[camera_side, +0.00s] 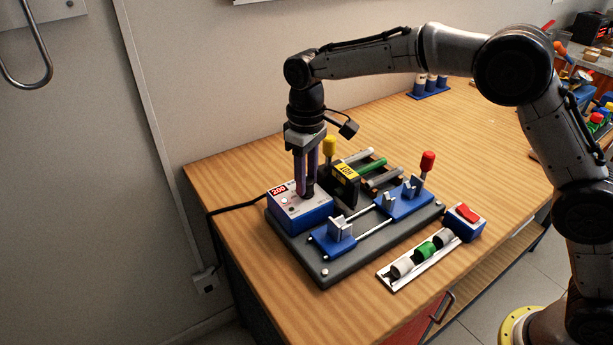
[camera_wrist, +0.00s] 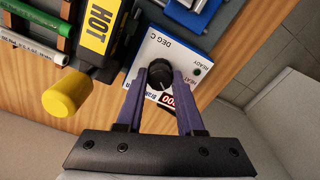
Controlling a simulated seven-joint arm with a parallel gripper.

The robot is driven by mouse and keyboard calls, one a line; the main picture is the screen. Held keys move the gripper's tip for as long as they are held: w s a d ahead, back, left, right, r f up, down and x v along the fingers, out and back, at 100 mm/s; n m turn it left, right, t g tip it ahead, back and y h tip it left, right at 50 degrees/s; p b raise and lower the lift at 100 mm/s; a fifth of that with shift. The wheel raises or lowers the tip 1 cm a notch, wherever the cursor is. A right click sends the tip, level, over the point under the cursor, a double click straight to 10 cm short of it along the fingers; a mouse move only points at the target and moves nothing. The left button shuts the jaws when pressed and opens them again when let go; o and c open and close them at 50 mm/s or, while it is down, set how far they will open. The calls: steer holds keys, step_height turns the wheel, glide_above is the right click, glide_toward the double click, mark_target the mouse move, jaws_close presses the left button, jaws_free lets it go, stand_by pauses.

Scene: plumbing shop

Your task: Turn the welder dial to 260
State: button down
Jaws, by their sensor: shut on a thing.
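The welder's control box (camera_side: 310,215) is blue with a white top and sits at the left end of the dark base plate. Its red display (camera_side: 279,190) reads 200 in the side view; in the wrist view my finger partly covers the display (camera_wrist: 168,101). The black dial (camera_wrist: 160,73) with a white pointer line is on the white top, beside the print DEG C. My gripper (camera_side: 308,192) points straight down over the box. In the wrist view its purple fingers (camera_wrist: 160,80) are shut on the dial, one on each side. The fingers mostly hide the dial in the side view.
A black heater marked HOT (camera_side: 345,178) with a yellow handle (camera_side: 329,146) stands close beside my gripper. Blue pipe clamps (camera_side: 340,235), a red-handled lever (camera_side: 427,162), a rack of pipes and a red switch box (camera_side: 465,219) are to the right. The table's front left is clear.

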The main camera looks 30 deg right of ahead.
steer(key=m, duration=0.6)
steer(key=shift+r+m, duration=0.1)
steer(key=shift+m, duration=0.2)
steer(key=m, duration=0.5)
steer(key=shift+m, duration=0.3)
steer(key=c, duration=0.6)
jaws_free()
steer(key=shift+o, duration=0.2)
step_height(320, 180, up, 14)
